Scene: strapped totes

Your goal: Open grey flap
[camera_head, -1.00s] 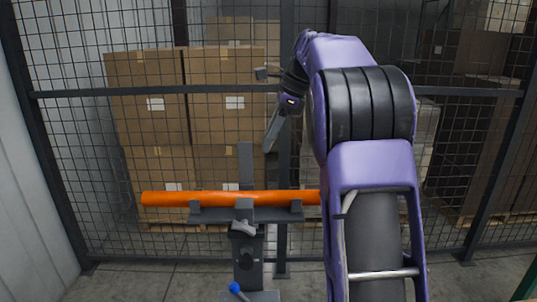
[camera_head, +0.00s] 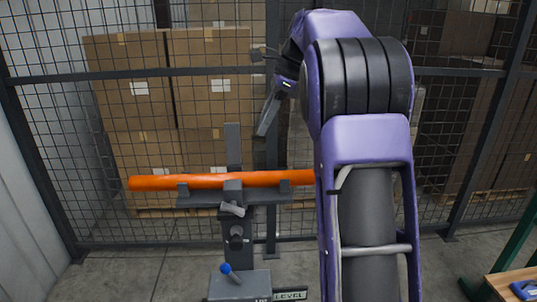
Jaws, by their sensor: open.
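A grey stand (camera_head: 238,238) holds a long orange tube (camera_head: 222,181) lying level across its cradle. A grey upright plate (camera_head: 233,145) rises behind the tube; I cannot tell for sure whether it is the grey flap. A small light grey lever (camera_head: 232,209) sits on the stand's front, below the tube. My gripper (camera_head: 262,94) is open and empty, above and right of the plate, apart from it in the picture. My purple arm hides the tube's right end.
A wire mesh fence (camera_head: 75,140) stands behind, with stacked cardboard boxes (camera_head: 212,105) beyond it. A grey box (camera_head: 240,284) with a blue-knobbed lever (camera_head: 226,268) and a sign reading "LEVEL" (camera_head: 290,294) are in front. A wooden-topped table (camera_head: 500,287) is lower right. Floor at left is clear.

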